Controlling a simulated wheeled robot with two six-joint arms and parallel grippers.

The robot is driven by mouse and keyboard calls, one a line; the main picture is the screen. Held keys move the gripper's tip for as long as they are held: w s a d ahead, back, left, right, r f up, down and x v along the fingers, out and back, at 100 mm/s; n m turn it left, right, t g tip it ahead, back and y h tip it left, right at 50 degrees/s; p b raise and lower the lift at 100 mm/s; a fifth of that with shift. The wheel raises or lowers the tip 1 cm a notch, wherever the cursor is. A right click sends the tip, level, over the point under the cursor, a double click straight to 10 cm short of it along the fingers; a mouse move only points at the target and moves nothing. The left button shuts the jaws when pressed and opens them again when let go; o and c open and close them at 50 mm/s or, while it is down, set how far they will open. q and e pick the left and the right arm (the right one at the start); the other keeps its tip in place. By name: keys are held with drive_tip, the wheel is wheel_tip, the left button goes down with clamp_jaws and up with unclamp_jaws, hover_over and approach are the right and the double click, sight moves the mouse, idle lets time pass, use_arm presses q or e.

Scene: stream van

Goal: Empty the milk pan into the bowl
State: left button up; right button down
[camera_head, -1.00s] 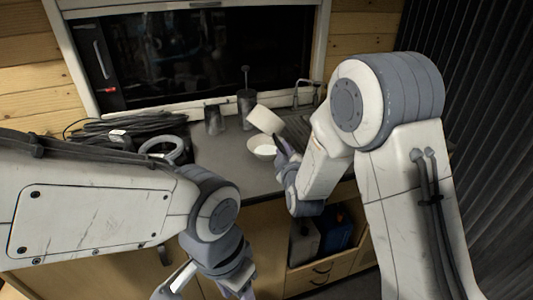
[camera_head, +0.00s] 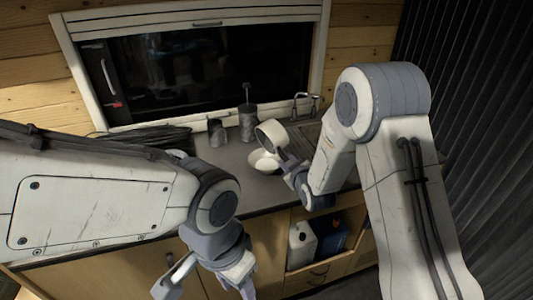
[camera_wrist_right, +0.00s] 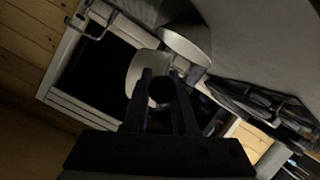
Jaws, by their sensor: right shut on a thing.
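The white milk pan (camera_head: 270,133) is tilted above the bowl, its round opening partly showing in the head view. The pale bowl (camera_head: 257,163) stands on the counter just below it, and something white shows inside. My right gripper (camera_head: 291,162) is shut on the pan's handle. In the right wrist view the fingers (camera_wrist_right: 162,95) close around the dark handle, with the pan (camera_wrist_right: 138,70) behind and the bowl (camera_wrist_right: 187,42) beside it. Whether anything is left in the pan is hidden. My left gripper (camera_head: 212,281) is open and empty, low in front of the cabinets.
A grey canister (camera_head: 216,132) and a taller dark container with an upright rod (camera_head: 247,122) stand behind the bowl. A sink tap (camera_head: 302,106) is at the back right. Coiled black cable (camera_head: 150,138) lies at left. An open cabinet holds a white jug (camera_head: 301,243).

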use_arm(q)
wheel_tip(320, 180, up, 19)
drive_tip(key=p, duration=1.8)
use_arm(e)
drive_tip(key=w+d+r+m+g+y, duration=0.3)
drive_tip(key=w+d+m+g+y, duration=0.25)
drive_tip(key=d+m, duration=0.2)
drive_tip(key=w+d+f+m+y+b, duration=0.1)
drive_tip(key=d+f+b, duration=0.1)
drive_tip(key=b, duration=0.3)
drive_tip(key=w+d+f+m+g+y+b, duration=0.1)
drive_tip(key=w+f+m+b, duration=0.1)
drive_tip(key=b, duration=0.3)
drive_tip(key=w+d+f+m+y+b, duration=0.1)
drive_tip(key=d+m+y+b, duration=0.1)
drive_tip(key=b, duration=0.4)
drive_tip(key=shift+w+d+f, duration=0.25)
drive_tip(key=shift+d+f, duration=0.05)
drive_tip(key=shift+f, duration=0.1)
drive_tip(key=shift+w+d+m+y+b, duration=0.15)
drive_tip(key=shift+d+m+y+b, duration=0.15)
drive_tip(key=shift+b, duration=0.55)
use_arm(q)
wheel_tip(320, 180, down, 18)
use_arm(e)
drive_tip(key=shift+r, duration=0.15)
